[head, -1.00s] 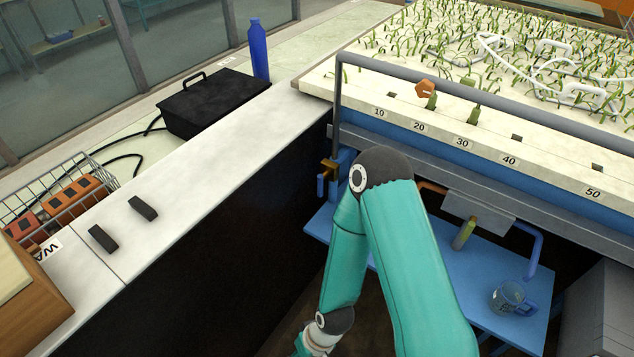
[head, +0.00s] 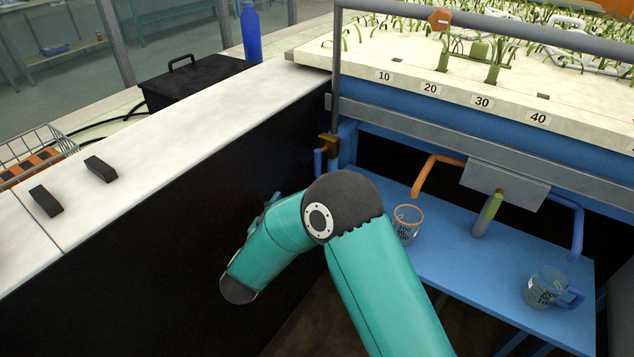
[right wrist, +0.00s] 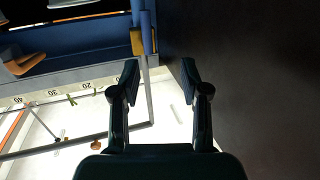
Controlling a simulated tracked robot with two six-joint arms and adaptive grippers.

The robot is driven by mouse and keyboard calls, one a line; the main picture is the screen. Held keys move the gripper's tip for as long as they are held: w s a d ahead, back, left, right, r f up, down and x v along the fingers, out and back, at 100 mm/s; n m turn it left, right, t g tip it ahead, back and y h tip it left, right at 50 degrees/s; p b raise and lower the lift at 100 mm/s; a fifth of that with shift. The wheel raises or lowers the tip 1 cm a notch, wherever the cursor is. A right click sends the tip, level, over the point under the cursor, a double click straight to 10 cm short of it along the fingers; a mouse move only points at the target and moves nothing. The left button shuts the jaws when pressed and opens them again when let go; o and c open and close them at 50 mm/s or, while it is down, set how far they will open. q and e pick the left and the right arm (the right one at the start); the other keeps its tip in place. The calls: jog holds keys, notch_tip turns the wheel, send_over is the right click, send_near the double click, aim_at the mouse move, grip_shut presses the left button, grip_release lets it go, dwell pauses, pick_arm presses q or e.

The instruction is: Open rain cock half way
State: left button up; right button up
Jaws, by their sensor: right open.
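A brass-coloured fitting (head: 327,146) with a short blue pipe or lever beside it sits at the left end of the blue-framed tank; it may be the rain cock, but no label shows. In the right wrist view the brass fitting (right wrist: 137,42) is just beyond my right gripper (right wrist: 160,75), left of the gap between the fingertips. The gripper is open and empty, and looks apart from the fitting. In the head view my teal right arm bends in front of the dark panel, and its gripper is mostly hidden. My left gripper is not in view.
On the blue shelf (head: 450,262) stand an orange-rimmed cup (head: 404,233) and a blue-handled cup (head: 543,290). Orange (head: 432,168) and blue (head: 578,225) pipes and a yellow-green spout (head: 488,212) hang above. A dark wall (right wrist: 250,80) is close right of the gripper.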

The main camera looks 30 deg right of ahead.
aim_at(317, 163)
jog(key=shift+m+g+h, duration=0.5)
jog(key=shift+h, duration=0.2)
jog(key=x, duration=1.1)
jog(key=s+r+x, duration=0.1)
jog(key=x, duration=0.4)
jog(key=shift+w+d+r, duration=0.1)
jog(key=shift+w+d, duration=0.15)
jog(key=shift+d, duration=0.35)
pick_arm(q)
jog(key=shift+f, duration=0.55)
pick_arm(e)
grip_shut()
